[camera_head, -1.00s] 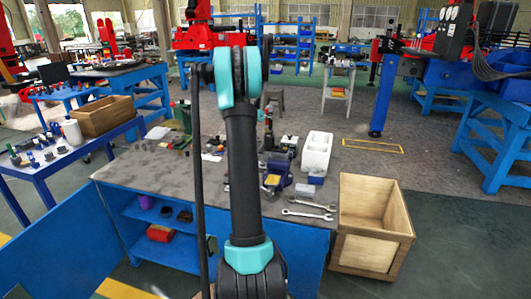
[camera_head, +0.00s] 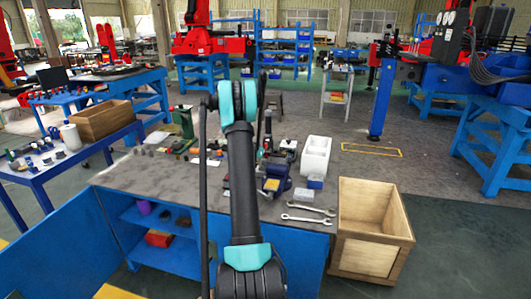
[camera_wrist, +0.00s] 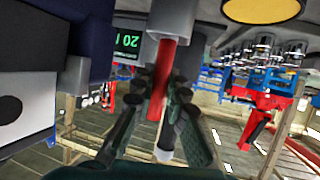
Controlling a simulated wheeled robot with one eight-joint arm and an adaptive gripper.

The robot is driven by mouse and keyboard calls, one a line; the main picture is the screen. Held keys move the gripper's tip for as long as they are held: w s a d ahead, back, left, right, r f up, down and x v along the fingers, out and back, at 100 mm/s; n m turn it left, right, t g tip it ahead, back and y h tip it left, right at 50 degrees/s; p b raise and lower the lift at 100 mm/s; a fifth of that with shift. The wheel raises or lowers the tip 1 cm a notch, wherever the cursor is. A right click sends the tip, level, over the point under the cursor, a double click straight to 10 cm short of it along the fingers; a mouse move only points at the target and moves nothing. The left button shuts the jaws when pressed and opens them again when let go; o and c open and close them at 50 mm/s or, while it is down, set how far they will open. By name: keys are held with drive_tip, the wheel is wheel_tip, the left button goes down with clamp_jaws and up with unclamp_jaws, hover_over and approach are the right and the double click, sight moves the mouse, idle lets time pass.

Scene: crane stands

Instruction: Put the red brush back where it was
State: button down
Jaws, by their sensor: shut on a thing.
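The red brush (camera_wrist: 166,70) shows in the wrist view as a red shaft between the dark fingers of my gripper (camera_wrist: 158,88). The fingers are shut on it. A grey cylindrical part (camera_wrist: 175,18) meets its upper end in the picture; I cannot tell whether this belongs to the brush. In the head view my arm stands in front of the workbench (camera_head: 130,178), and I cannot make out the gripper or the brush clearly there. The brush's former place cannot be told from these frames.
The bench holds a blue vise (camera_head: 273,178), a white box (camera_head: 316,155), wrenches (camera_head: 308,218) and a green item (camera_head: 183,121). A wooden crate (camera_head: 372,250) stands to its right. In the wrist view, a display (camera_wrist: 128,42) and dark and white bodies are close on the left.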

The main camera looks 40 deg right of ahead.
drive_tip(key=shift+f, duration=0.25)
drive_tip(key=c, duration=1.5)
unclamp_jaws()
drive_tip(key=shift+f, duration=0.1)
drive_tip(key=shift+c, duration=0.2)
